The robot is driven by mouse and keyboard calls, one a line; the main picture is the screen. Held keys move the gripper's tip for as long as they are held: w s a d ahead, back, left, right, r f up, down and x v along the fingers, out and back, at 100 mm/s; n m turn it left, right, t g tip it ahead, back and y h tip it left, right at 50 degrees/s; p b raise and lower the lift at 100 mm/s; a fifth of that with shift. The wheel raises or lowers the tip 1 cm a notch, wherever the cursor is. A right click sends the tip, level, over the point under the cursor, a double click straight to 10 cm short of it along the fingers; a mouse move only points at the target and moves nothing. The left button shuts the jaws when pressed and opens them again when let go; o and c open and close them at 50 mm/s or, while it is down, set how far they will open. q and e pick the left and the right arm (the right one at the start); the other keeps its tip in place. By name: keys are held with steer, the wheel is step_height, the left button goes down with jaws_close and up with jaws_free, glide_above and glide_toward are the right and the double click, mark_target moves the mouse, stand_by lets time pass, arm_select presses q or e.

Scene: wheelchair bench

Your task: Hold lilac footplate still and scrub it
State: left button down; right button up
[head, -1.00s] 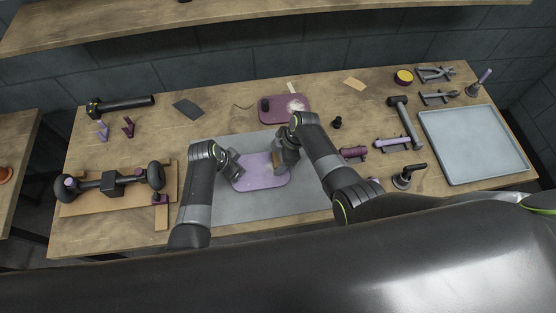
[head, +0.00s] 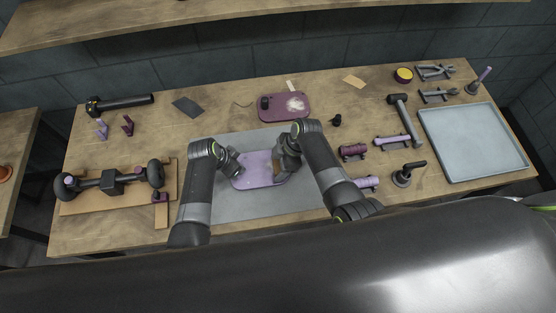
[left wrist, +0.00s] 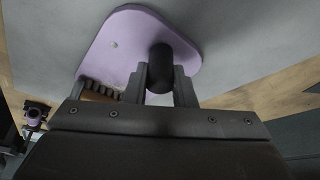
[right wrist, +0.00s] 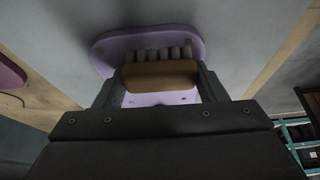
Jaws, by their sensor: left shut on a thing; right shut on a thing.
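The lilac footplate (head: 257,174) lies on the grey mat in the middle of the bench. My left gripper (head: 239,172) is at its left side. In the left wrist view the left jaws are shut on a black upright peg (left wrist: 160,66) on the lilac footplate (left wrist: 125,42). My right gripper (head: 281,172) is over the plate's right side, shut on a brush. In the right wrist view the brush (right wrist: 160,76) has a wooden back and pale bristles, pointing at the lilac plate (right wrist: 104,50). Whether the bristles touch it is unclear. The arms hide part of the plate.
A maroon plate (head: 284,113) with a black peg and a white patch lies behind the mat (head: 240,207). Purple-and-dark parts (head: 392,141), a hammer (head: 405,118) and a grey tray (head: 470,145) are at right. A dark axle assembly (head: 111,182) is at left.

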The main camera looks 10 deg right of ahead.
stand_by(0.4)
steer(key=shift+w, duration=1.45)
steer(key=shift+s, duration=0.15)
steer(key=shift+s, duration=1.35)
steer(key=shift+w, duration=0.1)
steer(key=shift+w, duration=1.4)
steer(key=shift+s, duration=0.1)
steer(key=shift+s, duration=1.4)
